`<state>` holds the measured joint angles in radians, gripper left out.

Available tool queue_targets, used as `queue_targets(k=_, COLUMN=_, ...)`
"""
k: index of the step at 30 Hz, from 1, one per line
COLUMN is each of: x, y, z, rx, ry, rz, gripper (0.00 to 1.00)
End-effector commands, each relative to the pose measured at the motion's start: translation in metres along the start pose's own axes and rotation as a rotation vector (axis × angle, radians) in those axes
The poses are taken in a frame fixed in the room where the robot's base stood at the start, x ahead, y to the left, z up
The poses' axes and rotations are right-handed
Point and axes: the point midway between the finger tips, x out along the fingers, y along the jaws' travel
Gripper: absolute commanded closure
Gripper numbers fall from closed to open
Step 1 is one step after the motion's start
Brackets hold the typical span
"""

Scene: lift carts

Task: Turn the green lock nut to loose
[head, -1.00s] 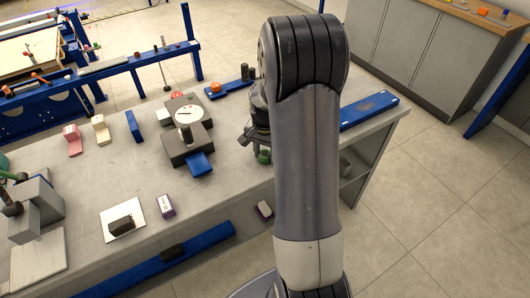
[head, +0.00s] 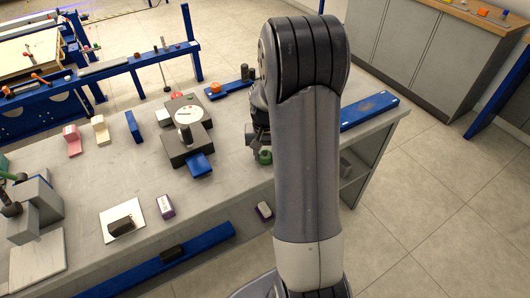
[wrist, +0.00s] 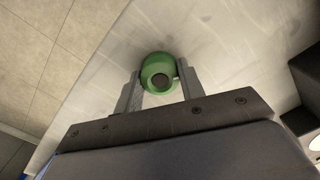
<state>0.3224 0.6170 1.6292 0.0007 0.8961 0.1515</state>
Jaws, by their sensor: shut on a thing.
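The green lock nut (head: 264,156) is a round green piece at the right part of the workbench, just left of my arm. In the wrist view the nut (wrist: 157,64) has a dark round centre and sits between my two finger tips. My gripper (wrist: 158,80) is shut on the nut, one finger on each side. In the head view my gripper (head: 261,145) is mostly hidden behind my arm. I cannot tell the nut's lock marking from these frames.
A dark block fixture with a white dial (head: 189,114) and a blue tab (head: 200,166) stands left of the nut. A blue bar (head: 369,109) lies along the bench to the right. Bare bench top surrounds the nut in the wrist view.

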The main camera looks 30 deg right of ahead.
Motion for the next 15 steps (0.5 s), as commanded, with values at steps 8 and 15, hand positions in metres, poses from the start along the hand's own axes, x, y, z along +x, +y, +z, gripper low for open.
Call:
queue_targets(k=8, x=-0.0006, y=-0.0001, z=-0.0005, rx=-0.003, ry=0.002, rz=0.001, gripper=0.6)
queue_targets(k=15, x=-0.0003, y=-0.0001, z=-0.0003, rx=-0.001, ry=0.001, rz=0.001, gripper=0.41)
